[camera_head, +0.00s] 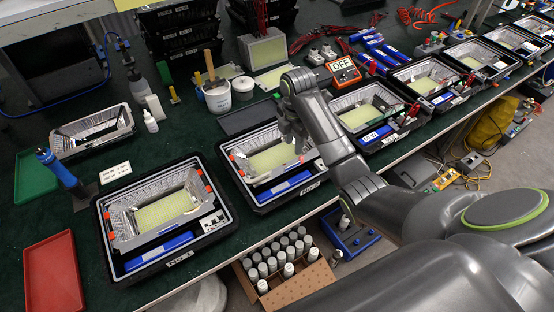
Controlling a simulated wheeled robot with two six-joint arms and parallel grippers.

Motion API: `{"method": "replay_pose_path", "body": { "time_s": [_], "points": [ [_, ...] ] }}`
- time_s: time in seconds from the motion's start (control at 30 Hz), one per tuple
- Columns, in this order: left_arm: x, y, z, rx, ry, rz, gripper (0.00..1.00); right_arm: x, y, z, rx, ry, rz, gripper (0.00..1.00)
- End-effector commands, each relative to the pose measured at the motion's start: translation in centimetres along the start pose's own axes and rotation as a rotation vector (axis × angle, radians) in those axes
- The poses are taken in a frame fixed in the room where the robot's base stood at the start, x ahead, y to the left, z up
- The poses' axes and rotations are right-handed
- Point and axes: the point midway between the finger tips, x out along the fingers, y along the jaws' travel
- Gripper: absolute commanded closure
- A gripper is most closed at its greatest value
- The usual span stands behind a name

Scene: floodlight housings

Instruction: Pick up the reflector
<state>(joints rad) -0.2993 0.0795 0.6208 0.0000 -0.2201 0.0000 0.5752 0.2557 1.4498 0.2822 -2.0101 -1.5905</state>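A loose silver reflector (92,130), a shallow tray-like frame with sloped shiny walls, lies on the green table at the left. Other silver reflectors sit inside black housings, one in the front-left housing (108,262) and one in the middle housing (263,203). My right gripper (291,143) points down over the far right part of the middle housing, in front of its reflector and yellowish panel. Its fingers are small and grey against the shiny metal, so I cannot tell their opening or any contact. My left gripper is out of view.
A green tray (35,175), a red tray (53,278) and a blue-handled tool (58,170) are at the left. A white tub (217,97) and small bottle (150,121) stand behind. More housings line the right. A box of cans (287,262) is below the table edge.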

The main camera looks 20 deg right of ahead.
Motion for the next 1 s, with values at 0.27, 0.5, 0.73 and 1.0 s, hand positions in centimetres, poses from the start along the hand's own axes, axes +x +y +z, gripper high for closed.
{"method": "replay_pose_path", "body": {
  "time_s": [0.27,0.5,0.73,1.0],
  "points": [
    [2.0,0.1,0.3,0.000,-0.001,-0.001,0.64,3.5,0.0,0.0,0.000,0.001,-0.001,0.67],
    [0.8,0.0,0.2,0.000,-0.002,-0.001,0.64,6.1,0.1,0.1,0.001,0.002,-0.004,0.67],
    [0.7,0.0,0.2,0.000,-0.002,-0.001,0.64,8.5,0.1,0.1,0.000,0.000,-0.001,0.67],
    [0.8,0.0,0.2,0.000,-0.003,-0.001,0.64,8.5,0.2,0.1,0.000,0.000,0.000,0.75]
  ]
}}
